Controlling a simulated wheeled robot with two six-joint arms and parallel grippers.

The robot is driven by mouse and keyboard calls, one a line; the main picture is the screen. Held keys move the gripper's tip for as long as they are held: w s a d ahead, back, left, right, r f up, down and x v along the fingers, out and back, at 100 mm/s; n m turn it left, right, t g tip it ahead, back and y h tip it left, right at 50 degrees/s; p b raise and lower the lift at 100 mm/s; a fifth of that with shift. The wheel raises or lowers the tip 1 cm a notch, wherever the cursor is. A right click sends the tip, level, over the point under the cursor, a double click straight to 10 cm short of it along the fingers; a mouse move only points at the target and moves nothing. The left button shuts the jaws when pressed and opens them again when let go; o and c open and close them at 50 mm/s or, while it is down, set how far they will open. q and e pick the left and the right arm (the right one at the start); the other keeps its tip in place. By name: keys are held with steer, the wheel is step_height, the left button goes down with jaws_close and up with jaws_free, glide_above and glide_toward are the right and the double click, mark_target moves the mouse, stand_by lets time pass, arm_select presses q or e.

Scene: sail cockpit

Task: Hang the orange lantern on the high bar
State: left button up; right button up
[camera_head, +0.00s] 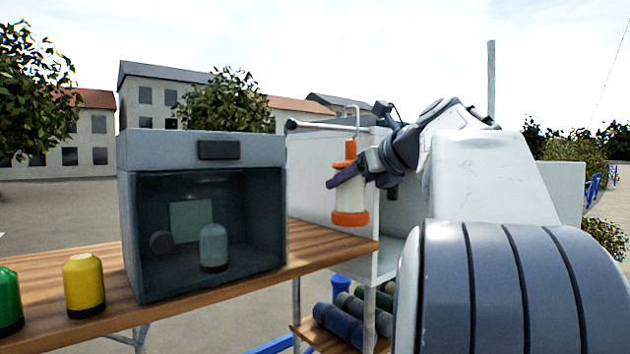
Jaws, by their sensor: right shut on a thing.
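The orange lantern (350,202) has orange ends, a pale body and a thin hook on top. It hangs upright in front of a white cabinet. My right gripper (346,178) comes in from the right and is shut on the lantern's upper part. The high bar (315,125) is a pale rod with a round end at the left. The lantern's hook rises above the bar's level and overlaps it in the picture. I cannot tell whether the hook is around the bar or in front of it. My left gripper is out of view.
A grey box with a dark glass front (200,150) stands on the wooden counter (328,246), left of the lantern. A yellow bottle (83,286) and a green bottle (9,300) stand further left. Rolled bundles (345,324) lie on a lower shelf. My right arm hides much of the right side.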

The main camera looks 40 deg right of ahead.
steer(key=shift+a+b+x, duration=0.2)
steer(key=shift+b+x, duration=0.05)
steer(key=shift+x, duration=1.1)
steer(key=shift+a+b+x, duration=0.2)
steer(key=shift+b+x, duration=0.05)
steer(key=shift+x, duration=1.1)
steer(key=o, duration=1.6)
steer(key=b+v, duration=0.2)
steer(key=v, duration=0.8)
steer(key=shift+s+b, duration=0.25)
steer(key=shift+b, duration=0.15)
steer(key=shift+a, duration=0.1)
